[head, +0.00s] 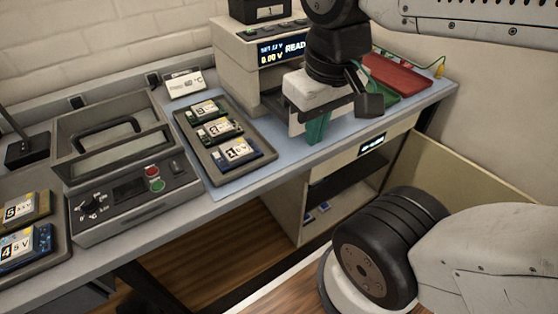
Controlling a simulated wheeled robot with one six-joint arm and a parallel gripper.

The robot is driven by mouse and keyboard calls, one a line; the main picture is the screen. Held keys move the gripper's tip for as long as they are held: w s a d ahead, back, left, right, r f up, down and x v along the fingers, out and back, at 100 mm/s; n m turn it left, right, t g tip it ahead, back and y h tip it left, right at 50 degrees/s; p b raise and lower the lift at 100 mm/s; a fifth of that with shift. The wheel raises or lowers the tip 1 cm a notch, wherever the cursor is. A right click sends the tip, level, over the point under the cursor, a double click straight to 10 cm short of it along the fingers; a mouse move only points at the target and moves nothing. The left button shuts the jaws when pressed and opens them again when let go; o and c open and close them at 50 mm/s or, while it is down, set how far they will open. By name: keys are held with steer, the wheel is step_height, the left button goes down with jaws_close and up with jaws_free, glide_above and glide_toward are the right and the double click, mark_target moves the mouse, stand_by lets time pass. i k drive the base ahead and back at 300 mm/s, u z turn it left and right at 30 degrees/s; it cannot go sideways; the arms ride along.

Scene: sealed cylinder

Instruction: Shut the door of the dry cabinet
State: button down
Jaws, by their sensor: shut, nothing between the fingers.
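The dry cabinet (296,210) stands under the right part of the bench. It is a beige box with a small lit display (372,143) on its upper front. Its front is open and shows a dark inside with shelves and a few small blue items. A beige panel that looks like its door (458,168) stands swung out to the right, partly hidden behind my arm. My gripper (314,138), with green fingers, is shut and empty. It points down in front of the power unit, above the bench's front edge, left of and apart from the door.
A grey tray (262,168) with several labelled modules lies on the blue mat. A power unit (232,58) with a display stands behind. Red (400,72) and green bins are at the back right. A grey case with a handle (65,135) is at left.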

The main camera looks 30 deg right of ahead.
mark_target(423, 163)
steer(key=u, duration=0.2)
steer(key=k, duration=1.8)
steer(key=z, duration=1.3)
steer(key=i, duration=0.85)
steer(key=z, duration=0.2)
